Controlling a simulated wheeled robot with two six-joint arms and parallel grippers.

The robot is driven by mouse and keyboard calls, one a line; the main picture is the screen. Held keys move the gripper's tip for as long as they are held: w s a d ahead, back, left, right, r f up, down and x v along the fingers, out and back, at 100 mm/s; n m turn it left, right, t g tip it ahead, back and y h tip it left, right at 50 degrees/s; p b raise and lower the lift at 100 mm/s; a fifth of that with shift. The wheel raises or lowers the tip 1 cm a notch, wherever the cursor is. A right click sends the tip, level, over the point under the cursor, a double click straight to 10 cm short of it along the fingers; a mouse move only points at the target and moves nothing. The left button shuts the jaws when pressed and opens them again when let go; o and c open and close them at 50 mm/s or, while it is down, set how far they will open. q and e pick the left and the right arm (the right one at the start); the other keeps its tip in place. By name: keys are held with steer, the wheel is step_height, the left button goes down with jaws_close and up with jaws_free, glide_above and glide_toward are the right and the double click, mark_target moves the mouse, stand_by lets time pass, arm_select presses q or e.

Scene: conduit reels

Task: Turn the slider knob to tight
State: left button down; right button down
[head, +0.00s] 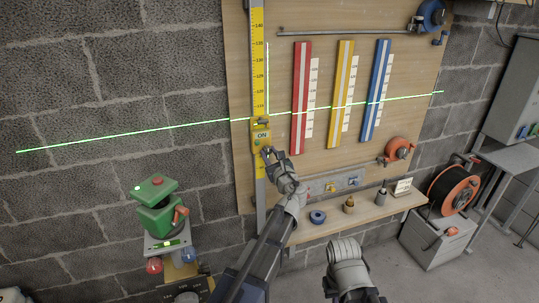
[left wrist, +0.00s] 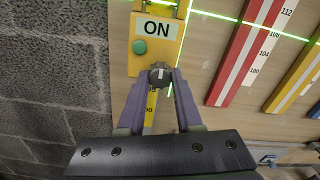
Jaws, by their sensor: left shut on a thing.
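The yellow slider box (head: 262,134) sits on the yellow vertical scale rail (head: 258,65) at the left edge of the wooden board. It bears an ON label and a green button, clear in the left wrist view (left wrist: 158,28). Below the button is the dark slider knob (left wrist: 159,72), with a pale mark that looks roughly upright. My left gripper (head: 267,153) is at the knob; in the left wrist view its fingers (left wrist: 160,82) are shut on the knob from both sides. Any tight or loose lettering is not readable. My right gripper's fingers do not show.
Red (head: 301,98), yellow (head: 341,94) and blue (head: 376,90) strips with scales hang to the right. A shelf (head: 330,221) with small items is below. A green laser device (head: 158,205) stands at lower left, and an orange reel (head: 453,190) at right.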

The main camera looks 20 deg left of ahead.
arm_select(q)
steer(key=c, duration=0.6)
jaws_free()
steer(key=v, duration=0.7)
steer(key=shift+s+d, duration=0.25)
steer(key=shift+s, duration=0.1)
steer(key=s+f+n+g+h+p, duration=0.2)
steer(key=s+f+n+g+p, duration=0.4)
steer(key=s+n, duration=0.5)
steer(key=s+d+f+n+g+h+p, duration=0.1)
steer(key=s+d+f+n+g+h, duration=0.1)
steer(key=s+d+n+g, duration=0.1)
steer(key=s+d+f+n+g+h+p, duration=0.1)
steer(key=s+d+f+n+g+h, duration=0.1)
steer(key=s, duration=0.6)
steer(key=s+d+f+n+g+h+p, duration=0.1)
steer(key=s+d+f+n+g+h, duration=0.1)
steer(key=s+d+n+g, duration=0.2)
steer(key=shift+s+d+f+n+h+p, duration=0.15)
steer(key=shift+s+d+n+h+p, duration=0.2)
steer(key=shift+s+d+n, duration=1)
